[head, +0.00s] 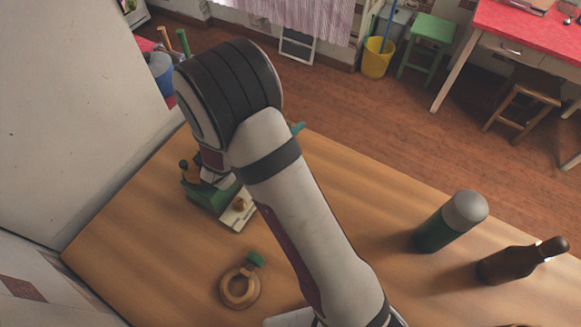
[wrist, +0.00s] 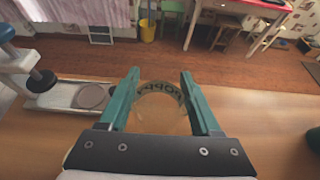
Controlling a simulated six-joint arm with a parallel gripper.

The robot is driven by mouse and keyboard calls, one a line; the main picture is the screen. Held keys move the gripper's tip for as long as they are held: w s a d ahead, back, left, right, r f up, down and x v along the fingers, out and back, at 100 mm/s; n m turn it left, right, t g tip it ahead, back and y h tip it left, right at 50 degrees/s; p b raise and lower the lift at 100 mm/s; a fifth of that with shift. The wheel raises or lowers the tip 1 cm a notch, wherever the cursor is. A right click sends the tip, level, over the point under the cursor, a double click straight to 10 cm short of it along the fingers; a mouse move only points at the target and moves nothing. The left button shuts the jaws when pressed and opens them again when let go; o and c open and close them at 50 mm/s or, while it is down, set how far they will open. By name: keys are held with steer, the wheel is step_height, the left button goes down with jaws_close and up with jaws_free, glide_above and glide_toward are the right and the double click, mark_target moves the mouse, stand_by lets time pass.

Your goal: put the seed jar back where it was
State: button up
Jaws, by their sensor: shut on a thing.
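The seed jar (wrist: 160,112) is a see-through round jar with dark lettering that seems to read "POPPY". In the wrist view it sits between the two teal fingers of my gripper (wrist: 160,76), which is shut on it. In the head view my arm hides the jar and nearly all of the gripper; only a small teal bit (head: 297,127) shows past the arm. I cannot tell whether the jar touches the counter.
A green scale (head: 205,200) with a pale plate stands left of my arm. A green flask (head: 448,222) and a brown bottle (head: 515,262) stand at right. The counter's far edge drops to the floor.

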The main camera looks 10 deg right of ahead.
steer(key=f, duration=0.3)
steer(key=s+d+f, duration=0.1)
steer(key=f, duration=0.3)
steer(key=s+d+f, duration=0.1)
steer(key=f, duration=0.3)
steer(key=shift+d+f, duration=0.1)
steer(key=shift+d, duration=0.15)
steer(key=shift+f, duration=0.15)
steer(key=o, duration=1.5)
